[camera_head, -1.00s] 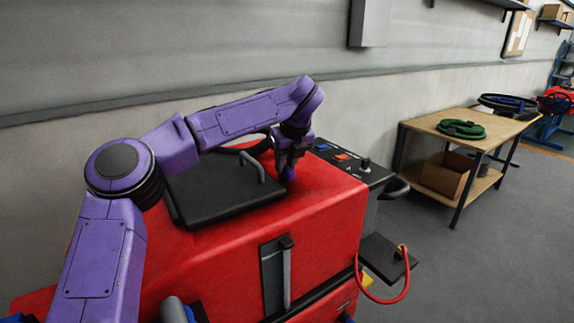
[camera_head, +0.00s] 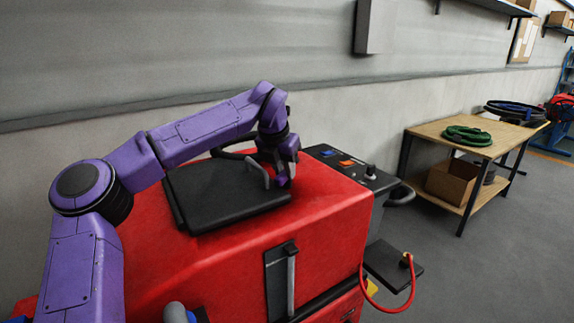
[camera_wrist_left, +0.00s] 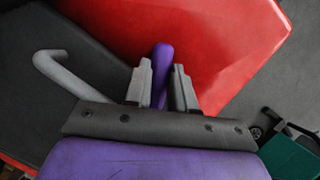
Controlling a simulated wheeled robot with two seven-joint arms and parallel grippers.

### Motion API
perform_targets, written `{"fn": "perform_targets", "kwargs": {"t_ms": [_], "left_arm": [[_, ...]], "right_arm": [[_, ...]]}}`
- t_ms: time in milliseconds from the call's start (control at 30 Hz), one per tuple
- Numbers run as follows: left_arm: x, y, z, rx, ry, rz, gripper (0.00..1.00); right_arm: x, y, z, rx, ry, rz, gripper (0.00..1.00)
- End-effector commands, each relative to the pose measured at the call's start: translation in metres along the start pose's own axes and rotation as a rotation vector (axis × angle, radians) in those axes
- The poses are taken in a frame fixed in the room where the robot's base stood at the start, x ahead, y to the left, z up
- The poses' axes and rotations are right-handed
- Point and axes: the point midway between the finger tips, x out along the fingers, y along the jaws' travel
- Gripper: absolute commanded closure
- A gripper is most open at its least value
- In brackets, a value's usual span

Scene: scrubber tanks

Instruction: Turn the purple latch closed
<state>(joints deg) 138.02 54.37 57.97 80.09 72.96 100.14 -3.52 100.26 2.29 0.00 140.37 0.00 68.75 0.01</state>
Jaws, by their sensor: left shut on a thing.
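The purple latch (camera_wrist_left: 160,75) is a rounded purple bar beside the black lid (camera_wrist_left: 60,110), over the red tank body. My left gripper (camera_wrist_left: 163,82) has its two grey fingers shut on the latch, one on either side of it. In the head view my left gripper (camera_head: 284,162) points down at the right edge of the black lid, and the latch (camera_head: 284,183) shows just below the fingers. The latch's base is hidden.
A grey bent handle (camera_head: 257,172) stands on the lid, close to my left gripper. A control panel (camera_head: 345,165) with buttons and a knob lies right of it. A wooden table (camera_head: 500,140) with a green coiled hose stands farther right. Open floor lies between.

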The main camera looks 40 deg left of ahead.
Motion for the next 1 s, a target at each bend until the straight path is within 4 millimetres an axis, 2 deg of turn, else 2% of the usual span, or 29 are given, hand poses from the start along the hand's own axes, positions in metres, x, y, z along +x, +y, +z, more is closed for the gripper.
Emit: {"fn": "perform_targets", "kwargs": {"t_ms": [33,500,1000], "left_arm": [[-0.003,0.001,0.001,0.035,0.004,-0.017,1.00],[-0.002,0.007,0.002,0.370,0.003,-0.155,1.00],[0.001,0.009,0.002,0.490,0.002,-0.203,1.00]], "right_arm": [[-0.007,0.001,-0.003,0.000,0.000,0.000,0.00],[-0.040,0.004,-0.017,0.000,0.000,0.000,0.00],[-0.051,0.005,-0.021,0.000,0.000,0.000,0.00]]}}
